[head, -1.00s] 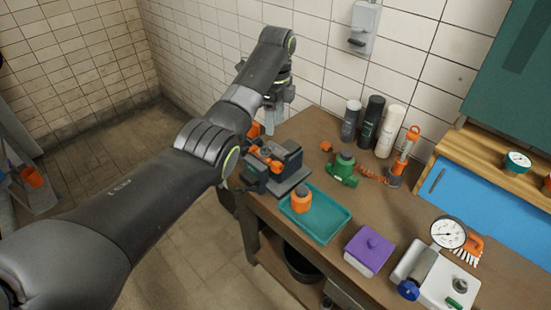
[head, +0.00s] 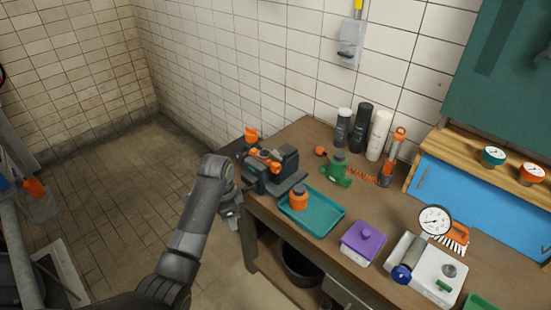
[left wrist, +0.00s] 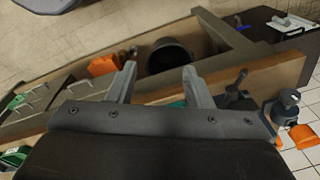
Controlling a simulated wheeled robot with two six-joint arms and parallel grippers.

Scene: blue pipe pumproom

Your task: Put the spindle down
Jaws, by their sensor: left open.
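I cannot tell for sure which thing is the spindle. An orange piece (head: 265,160) lies at the jaws of the dark bench vise (head: 286,166), and another orange piece (head: 251,135) shows behind it. An orange part with a dark top (head: 299,198) stands upright in the teal tray (head: 328,222). My left gripper (head: 231,216) is beside the bench's left front edge, below the vise. In the left wrist view its two fingers (left wrist: 160,82) are apart with nothing between them. My right gripper is not in view.
The wooden bench (head: 394,205) also holds a green pump-like part (head: 336,171), a purple box (head: 363,243), a gauge (head: 434,220) and several bottles at the wall. A black bucket (left wrist: 170,56) sits on the lower shelf.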

